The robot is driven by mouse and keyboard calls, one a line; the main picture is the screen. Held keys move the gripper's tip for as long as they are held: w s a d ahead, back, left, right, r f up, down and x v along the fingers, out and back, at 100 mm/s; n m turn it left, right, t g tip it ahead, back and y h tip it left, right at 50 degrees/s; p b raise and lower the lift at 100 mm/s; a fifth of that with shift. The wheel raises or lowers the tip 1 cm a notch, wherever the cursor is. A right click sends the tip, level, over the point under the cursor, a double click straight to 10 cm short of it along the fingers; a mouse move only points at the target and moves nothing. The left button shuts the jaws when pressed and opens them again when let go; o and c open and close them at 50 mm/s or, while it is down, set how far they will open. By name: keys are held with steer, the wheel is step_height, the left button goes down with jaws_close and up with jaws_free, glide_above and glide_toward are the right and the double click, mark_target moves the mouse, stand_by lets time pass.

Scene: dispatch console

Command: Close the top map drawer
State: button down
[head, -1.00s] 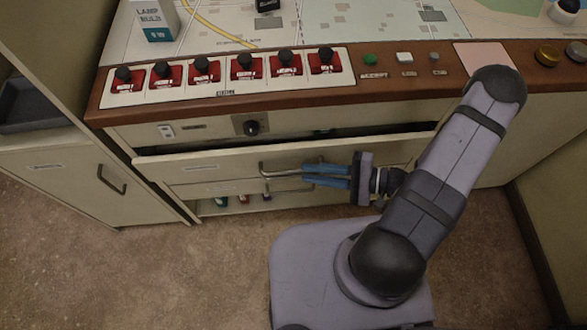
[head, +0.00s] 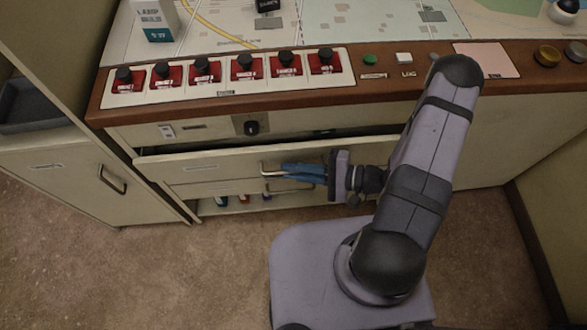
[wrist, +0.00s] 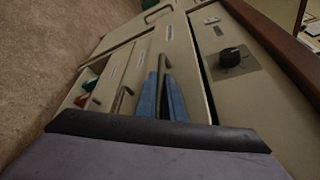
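The top map drawer (head: 215,168) is a wide cream drawer under the console, partly pulled out, with a dark gap along its top edge. It also shows in the wrist view (wrist: 181,62). Its metal bar handle (head: 264,169) is partly hidden by my gripper (head: 284,172). The two blue fingers point left along the drawer front and lie over the handle. In the wrist view the handle (wrist: 161,66) runs up between or just behind the fingertips. The fingers are close together with a narrow gap; I cannot tell whether they grip the bar.
A lower drawer (head: 205,188) with its own handle is below, above an open shelf with small coloured items. A knob panel (head: 251,126) and red switches (head: 204,72) are above. A cabinet (head: 75,180) stands left. The floor (head: 190,270) in front is clear.

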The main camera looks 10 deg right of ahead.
mark_target(293, 155)
steer(key=shift+w+f+b, duration=0.1)
steer(key=shift+w+b, duration=0.35)
steer(key=shift+w, duration=1.95)
steer(key=shift+w+d, duration=0.1)
steer(key=c, duration=2.1)
jaws_free()
steer(key=shift+d, duration=0.1)
steer(key=shift+v, duration=3.65)
steer(key=shift+r, duration=0.25)
